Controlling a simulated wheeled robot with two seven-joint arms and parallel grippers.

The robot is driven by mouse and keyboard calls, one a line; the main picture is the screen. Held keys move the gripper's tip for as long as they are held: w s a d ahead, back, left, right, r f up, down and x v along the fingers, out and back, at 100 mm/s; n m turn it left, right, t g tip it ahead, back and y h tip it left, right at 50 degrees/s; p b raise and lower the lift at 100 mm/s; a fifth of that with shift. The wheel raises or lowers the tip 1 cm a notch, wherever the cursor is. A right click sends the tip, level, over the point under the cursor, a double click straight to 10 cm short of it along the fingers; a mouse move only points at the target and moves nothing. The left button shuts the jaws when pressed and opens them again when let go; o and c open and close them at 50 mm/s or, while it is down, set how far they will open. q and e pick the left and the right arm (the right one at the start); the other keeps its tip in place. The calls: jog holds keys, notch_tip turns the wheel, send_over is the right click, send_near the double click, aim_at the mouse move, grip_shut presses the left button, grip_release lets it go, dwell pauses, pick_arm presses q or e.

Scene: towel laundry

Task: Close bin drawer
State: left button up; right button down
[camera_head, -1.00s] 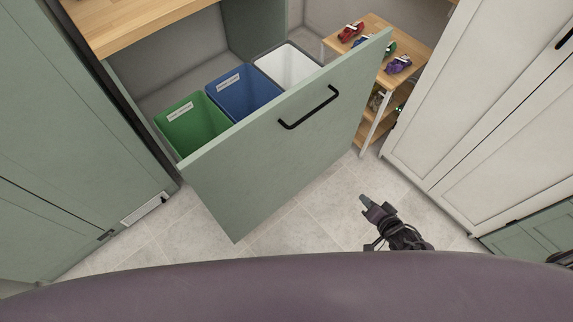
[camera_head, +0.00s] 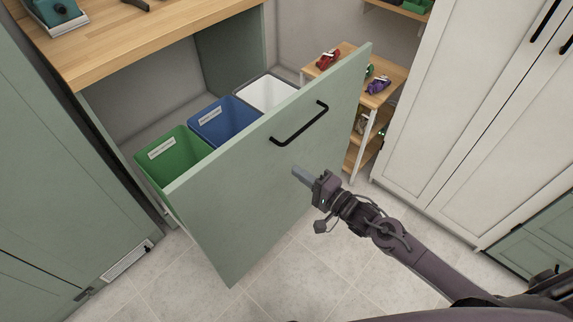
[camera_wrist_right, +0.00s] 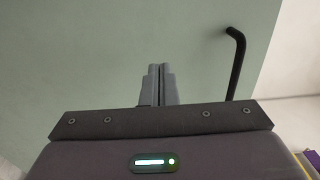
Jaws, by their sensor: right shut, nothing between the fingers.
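The bin drawer (camera_head: 235,195) is pulled out, its pale green front facing me with a black bar handle (camera_head: 300,124) near the top. Behind the front stand a green bin (camera_head: 172,155), a blue bin (camera_head: 226,120) and a white bin (camera_head: 268,92). My right gripper (camera_head: 298,173) is shut and empty, in front of the drawer front and below the handle. In the right wrist view its fingers (camera_wrist_right: 158,84) point at the green panel, with the handle (camera_wrist_right: 237,60) to their right. I cannot tell whether the fingertips touch the panel. My left gripper is not in view.
A wooden countertop (camera_head: 150,45) is above the drawer opening. A small shelf (camera_head: 345,65) with colourful items stands behind the drawer's right end. Tall white cabinets (camera_head: 465,120) stand at right, a green cabinet (camera_head: 60,180) at left. The tiled floor (camera_head: 290,270) in front is clear.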

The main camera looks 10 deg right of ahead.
aim_at(278, 158)
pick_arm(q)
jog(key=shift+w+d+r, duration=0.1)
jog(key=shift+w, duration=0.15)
pick_arm(e)
jog(key=shift+x, duration=2.5)
jog(key=shift+w+a, duration=0.1)
jog(key=shift+w, duration=0.05)
